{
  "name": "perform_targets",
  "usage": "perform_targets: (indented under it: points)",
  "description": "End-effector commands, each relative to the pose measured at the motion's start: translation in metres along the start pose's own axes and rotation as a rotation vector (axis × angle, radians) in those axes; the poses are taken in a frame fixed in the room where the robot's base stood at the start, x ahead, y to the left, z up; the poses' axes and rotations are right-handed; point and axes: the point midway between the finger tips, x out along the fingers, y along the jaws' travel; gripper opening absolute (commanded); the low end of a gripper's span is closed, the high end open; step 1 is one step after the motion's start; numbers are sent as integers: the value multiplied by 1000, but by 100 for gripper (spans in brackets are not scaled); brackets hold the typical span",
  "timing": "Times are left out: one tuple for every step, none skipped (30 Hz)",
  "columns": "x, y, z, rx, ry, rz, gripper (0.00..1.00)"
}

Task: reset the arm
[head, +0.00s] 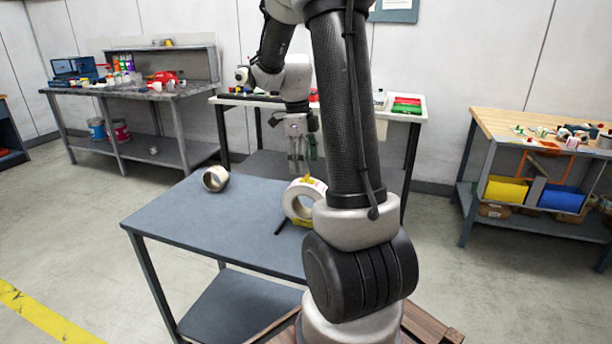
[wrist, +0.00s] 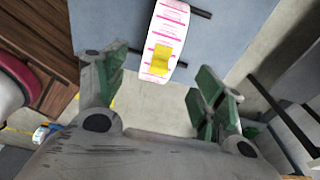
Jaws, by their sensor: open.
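My gripper (head: 300,162) hangs from my arm above the back part of the grey-blue table (head: 190,212). In the wrist view my gripper (wrist: 160,92) has its two green-padded fingers spread wide, with nothing between them. A white label roll (head: 299,200) stands upright at the table's right side, just below my gripper in the head view. Part of it is hidden behind my arm. The wrist view shows the label roll (wrist: 166,28) beyond the fingertips, with pink print and a yellow patch on its strip.
Behind stand a grey workbench (head: 140,90) at left, a white-topped table (head: 396,113) in the middle and a wooden-topped bench (head: 490,122) with bins at right. The table's front left is clear.

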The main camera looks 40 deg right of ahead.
Motion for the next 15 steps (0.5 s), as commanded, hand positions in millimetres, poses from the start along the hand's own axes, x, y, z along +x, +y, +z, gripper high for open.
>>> perform_targets:
  points:
    - [-12, -1, 1, 0, -3, -4, 69]
    - [-19, -1, 1, 0, -3, -3, 69]
    - [-27, -1, 1, -1, -2, -3, 69]
    - [-33, 0, 0, -1, -2, -3, 69]
    - [-38, 0, 0, -1, -2, -3, 69]
    - [-44, 0, 0, -1, -1, -2, 69]
    - [-48, -1, 1, -1, -2, -3, 69]
    - [-52, 0, 0, -1, -1, -2, 69]
    - [-55, 0, 0, -1, 0, -1, 69]
    - [-57, 0, 0, -1, 0, -1, 69]
    - [-59, 0, 0, -1, 0, 0, 69]
    - [-61, 0, 0, -1, 1, 0, 69]
    - [-62, 0, 0, -1, 1, 0, 69]
    - [-62, 0, 0, -1, 1, 0, 69]
    - [-63, 0, 0, -1, 1, 0, 69]
